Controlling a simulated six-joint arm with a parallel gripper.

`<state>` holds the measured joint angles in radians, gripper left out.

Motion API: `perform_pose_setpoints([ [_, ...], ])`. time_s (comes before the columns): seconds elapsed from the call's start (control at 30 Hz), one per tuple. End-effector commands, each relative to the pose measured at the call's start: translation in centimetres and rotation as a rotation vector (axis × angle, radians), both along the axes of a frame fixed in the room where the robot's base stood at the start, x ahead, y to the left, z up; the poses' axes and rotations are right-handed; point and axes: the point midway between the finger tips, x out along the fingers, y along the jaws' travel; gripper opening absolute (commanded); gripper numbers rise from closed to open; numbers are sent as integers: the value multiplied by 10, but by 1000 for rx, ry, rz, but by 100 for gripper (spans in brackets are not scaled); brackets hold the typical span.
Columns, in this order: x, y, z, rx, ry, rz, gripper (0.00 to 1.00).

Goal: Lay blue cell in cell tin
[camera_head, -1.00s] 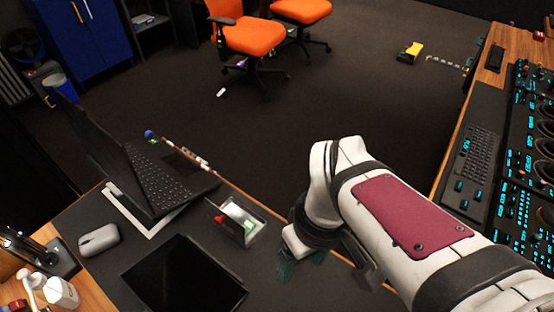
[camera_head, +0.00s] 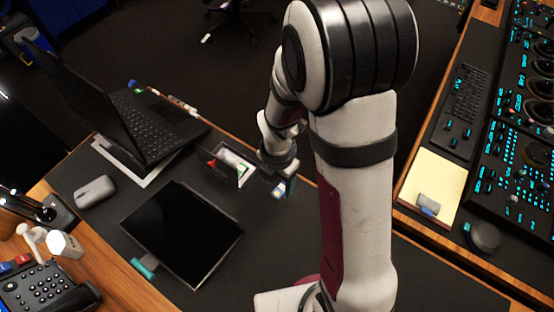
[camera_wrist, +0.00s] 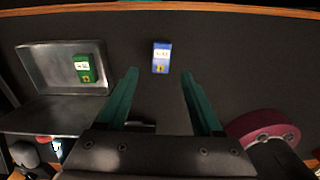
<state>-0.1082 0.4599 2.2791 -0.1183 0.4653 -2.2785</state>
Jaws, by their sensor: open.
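The blue cell (camera_wrist: 161,57), with a white label, lies on the dark desk just ahead of my fingertips in the wrist view. In the head view the blue cell (camera_head: 278,191) shows beside my fingertips, partly hidden. My gripper (camera_wrist: 162,84) is open and empty, its teal fingers spread wider than the cell. In the head view my gripper (camera_head: 285,182) is low over the desk, right of the tin. The open metal cell tin (camera_wrist: 52,72) holds a green cell (camera_wrist: 84,68) at its right side. The tin (camera_head: 246,182) also shows in the head view, its lid raised.
A laptop (camera_head: 155,120) stands behind and left of the tin. A black tablet (camera_head: 182,232) lies in front of it, and a mouse (camera_head: 95,191) lies at the left. Bare desk surrounds the blue cell. The desk's wooden edge (camera_wrist: 230,11) runs beyond it.

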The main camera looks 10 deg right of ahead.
Motion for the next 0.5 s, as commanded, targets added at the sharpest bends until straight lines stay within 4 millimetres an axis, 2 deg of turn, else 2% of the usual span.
perform_pose_setpoints([
  [0.1, -3, 0, -25, 0, 6, 0, 68],
  [0.2, -2, 0, -39, 0, 4, -1, 68],
  [0.43, -2, 0, -41, 0, 0, -1, 68],
  [0.5, -2, 0, -41, 0, 0, -1, 57],
])
